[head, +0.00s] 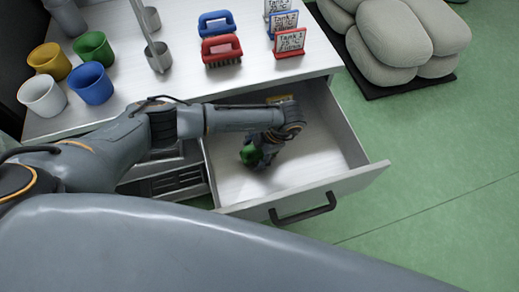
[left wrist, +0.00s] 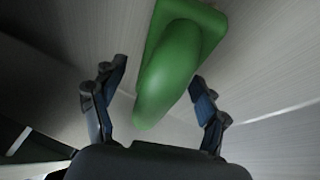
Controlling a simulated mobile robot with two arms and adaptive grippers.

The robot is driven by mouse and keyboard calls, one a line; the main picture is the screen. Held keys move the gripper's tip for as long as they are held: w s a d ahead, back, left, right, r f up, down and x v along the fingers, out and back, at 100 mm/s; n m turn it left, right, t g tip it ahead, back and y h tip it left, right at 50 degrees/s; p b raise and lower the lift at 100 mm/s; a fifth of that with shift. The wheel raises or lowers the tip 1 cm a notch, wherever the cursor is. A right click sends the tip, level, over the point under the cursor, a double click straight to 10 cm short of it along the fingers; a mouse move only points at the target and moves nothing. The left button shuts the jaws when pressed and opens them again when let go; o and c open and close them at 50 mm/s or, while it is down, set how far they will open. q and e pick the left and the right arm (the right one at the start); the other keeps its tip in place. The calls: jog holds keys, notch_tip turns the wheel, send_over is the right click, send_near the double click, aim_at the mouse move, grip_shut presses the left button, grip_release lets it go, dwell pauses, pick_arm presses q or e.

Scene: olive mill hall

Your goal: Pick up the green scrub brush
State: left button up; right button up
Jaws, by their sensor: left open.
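The green scrub brush (head: 249,155) lies in the open drawer, near its left side. In the head view my left gripper and arm hide most of it. In the left wrist view the brush's arched green handle (left wrist: 170,75) lies between the two fingers. My left gripper (head: 263,152) reaches down into the drawer over the brush. Its fingers stand apart on either side of the handle, as the left wrist view shows (left wrist: 160,100), with a gap on each side. My right gripper is not in view.
The drawer (head: 330,155) has a dark handle (head: 303,209) at its front; its right part is clear. A yellow item (head: 280,99) shows behind my arm. On the counter stand a blue brush (head: 216,24), a red brush (head: 221,49), several cups and tank signs (head: 290,42).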

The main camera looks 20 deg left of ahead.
pick_arm(q)
jog(key=shift+c, duration=0.2)
jog(key=c, duration=1.3)
notch_tip(320, 180, up, 10)
jog(key=shift+r+b, duration=0.1)
jog(key=shift+b, duration=0.45)
